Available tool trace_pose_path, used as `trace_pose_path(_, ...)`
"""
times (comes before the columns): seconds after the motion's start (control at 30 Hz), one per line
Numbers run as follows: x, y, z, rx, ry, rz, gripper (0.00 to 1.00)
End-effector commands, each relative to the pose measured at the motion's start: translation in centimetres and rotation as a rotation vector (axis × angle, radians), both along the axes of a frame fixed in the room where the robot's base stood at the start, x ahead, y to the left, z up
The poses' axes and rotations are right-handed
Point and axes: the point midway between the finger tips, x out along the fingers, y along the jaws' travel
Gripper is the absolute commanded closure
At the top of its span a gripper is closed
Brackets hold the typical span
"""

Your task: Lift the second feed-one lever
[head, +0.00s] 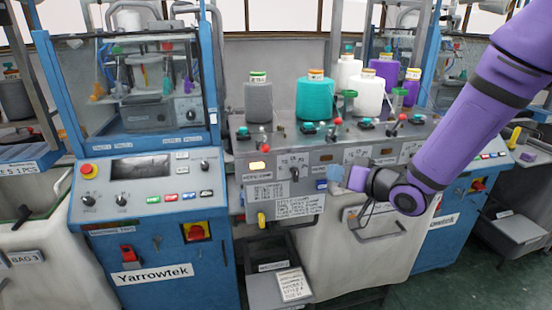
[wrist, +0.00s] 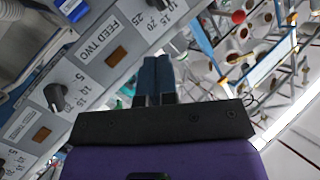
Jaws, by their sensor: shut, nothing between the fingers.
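Yarn cones stand behind the levers: grey (head: 259,102), teal (head: 315,98) and white (head: 367,95). A dial knob (head: 295,173) sits on the panel face, and a yellow handle (head: 262,219) below it. A blue Yarrowtek machine (head: 152,225) stands left. My purple arm covers the right side.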

Motion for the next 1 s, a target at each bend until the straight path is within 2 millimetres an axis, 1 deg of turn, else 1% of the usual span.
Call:
trace_pose_path(0.03, -0.2, 0.6, -0.7, 0.052, 0.009, 0.025, 1.0)
trace_pose_path(0.2, -1.2, 2.6, -1.9, 0.254, 0.03, 0.115, 1.0)
trace_pose_path(0.4, -2.7, 3.9, -2.8, 0.513, 0.07, 0.209, 1.0)
trace_pose_path(0.6, -4.2, 4.2, -3.3, 0.751, 0.11, 0.276, 1.0)
trace_pose_path(0.7, -4.6, 4.0, -3.5, 0.835, 0.124, 0.296, 1.0)
trace_pose_path(0.83, -5.0, 3.9, -3.5, 0.901, 0.134, 0.311, 1.0)
trace_pose_path(1.0, -5.1, 3.8, -3.5, 0.925, 0.136, 0.316, 1.0)
